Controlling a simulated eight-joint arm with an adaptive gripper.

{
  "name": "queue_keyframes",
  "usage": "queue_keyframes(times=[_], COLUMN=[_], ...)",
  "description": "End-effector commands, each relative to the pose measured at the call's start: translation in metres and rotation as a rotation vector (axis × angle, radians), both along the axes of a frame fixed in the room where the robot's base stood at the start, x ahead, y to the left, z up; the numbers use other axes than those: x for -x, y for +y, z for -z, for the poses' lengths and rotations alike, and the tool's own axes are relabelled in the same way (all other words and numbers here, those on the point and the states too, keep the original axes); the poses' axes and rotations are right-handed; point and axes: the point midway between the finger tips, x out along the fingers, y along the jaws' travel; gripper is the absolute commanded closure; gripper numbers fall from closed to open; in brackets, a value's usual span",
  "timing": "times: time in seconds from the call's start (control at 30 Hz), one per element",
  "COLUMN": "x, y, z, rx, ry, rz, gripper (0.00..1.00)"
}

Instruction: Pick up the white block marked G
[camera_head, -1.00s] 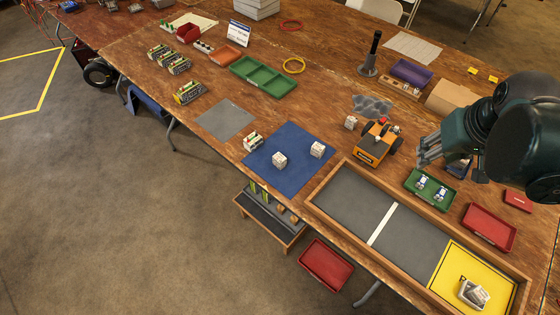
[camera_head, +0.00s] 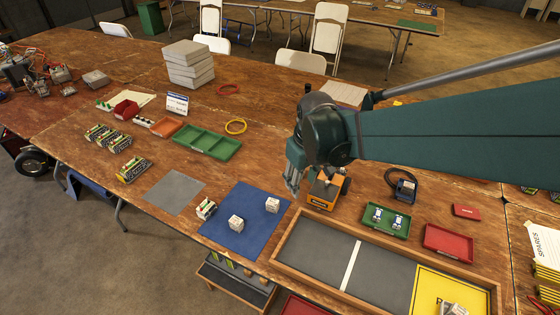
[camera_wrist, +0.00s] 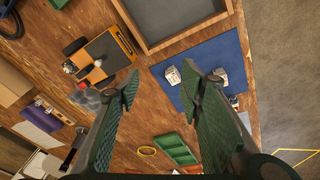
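Two white blocks stand on the blue mat (camera_head: 257,238) in the head view: a nearer-left block (camera_head: 236,223) and a farther-right block (camera_head: 272,205). In the wrist view, one white block (camera_wrist: 172,75) shows between the fingertips in the picture, and the other (camera_wrist: 222,74) is partly behind the right finger. Dark marks show on them, but I cannot read which letter. My gripper (camera_head: 292,183) (camera_wrist: 161,84) is open and empty, above the table to the right of the mat, beside the orange vehicle (camera_head: 322,191). The small white block seen earlier near the vehicle is hidden in the head view.
A small battery-like module (camera_head: 206,209) lies at the mat's left edge. A wood-framed grey tray (camera_head: 315,250) lies right of the mat, with a yellow section (camera_head: 428,290). A green tray (camera_head: 222,147) stands behind. The grey sheet (camera_head: 174,193) is clear.

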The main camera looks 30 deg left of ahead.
Motion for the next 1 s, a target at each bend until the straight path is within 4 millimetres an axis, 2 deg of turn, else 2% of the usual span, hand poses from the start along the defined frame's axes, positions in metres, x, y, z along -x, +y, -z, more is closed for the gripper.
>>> queue_keyframes(times=[0.03, 0.37, 0.7, 0.9, 1.0], x=[0.003, 0.026, 0.063, 0.085, 0.091], y=[0.014, 0.092, 0.167, 0.199, 0.208], z=[0.007, 0.054, 0.11, 0.138, 0.147], rx=[0.006, 0.055, 0.107, 0.132, 0.139], ry=[0.006, 0.046, 0.085, 0.103, 0.108], rz=[-0.024, -0.173, -0.325, -0.396, -0.416], gripper=[0.62, 0.62, 0.62, 0.62, 0.62])
